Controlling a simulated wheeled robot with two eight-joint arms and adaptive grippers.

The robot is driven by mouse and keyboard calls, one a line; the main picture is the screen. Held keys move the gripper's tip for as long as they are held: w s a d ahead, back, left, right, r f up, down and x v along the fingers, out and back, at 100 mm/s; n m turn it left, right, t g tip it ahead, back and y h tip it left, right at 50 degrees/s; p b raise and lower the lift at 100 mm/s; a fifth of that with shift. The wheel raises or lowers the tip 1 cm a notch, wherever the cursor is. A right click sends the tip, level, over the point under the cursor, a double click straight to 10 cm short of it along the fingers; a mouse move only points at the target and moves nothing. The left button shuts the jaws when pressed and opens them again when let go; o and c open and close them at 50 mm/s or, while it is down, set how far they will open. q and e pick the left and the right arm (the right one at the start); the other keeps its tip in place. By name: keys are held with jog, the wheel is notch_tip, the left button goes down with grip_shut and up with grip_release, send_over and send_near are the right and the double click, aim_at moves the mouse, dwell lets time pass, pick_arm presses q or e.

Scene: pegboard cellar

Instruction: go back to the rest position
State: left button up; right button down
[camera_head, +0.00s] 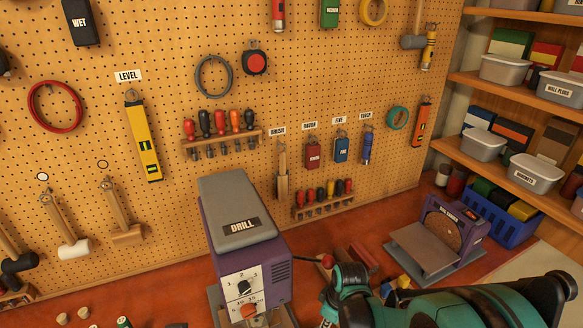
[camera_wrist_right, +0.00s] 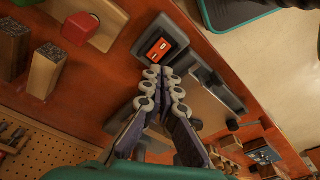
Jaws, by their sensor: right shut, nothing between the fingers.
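My right arm comes in from the lower right in the head view, a teal and black limb over the workbench (camera_head: 385,252). Its gripper is mostly hidden there behind the arm and at the frame's lower edge. In the right wrist view my right gripper (camera_wrist_right: 164,74) is shut, its two ringed fingers together with nothing between them. Beyond the fingertips is a dark box with an orange-red switch panel (camera_wrist_right: 158,47); I cannot tell how far apart they are. My left gripper is in neither view.
A purple and grey drill (camera_head: 240,250) stands left of my right arm. A sander (camera_head: 440,238) stands behind the arm, at right. A pegboard (camera_head: 330,75) with hanging tools backs the bench. Shelves (camera_head: 508,92) with bins line the right. Wooden blocks (camera_wrist_right: 45,70) show in the wrist view.

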jog(key=s+d+m+t+h+b, duration=0.1)
jog(key=s+d+m+t+b, duration=0.3)
jog(key=s+m+b, duration=0.6)
jog(key=f+t+b, duration=0.1)
jog(key=t+b, duration=0.1)
jog(key=b, duration=0.5)
jog(key=shift+d, duration=0.25)
jog(key=shift+s, duration=0.1)
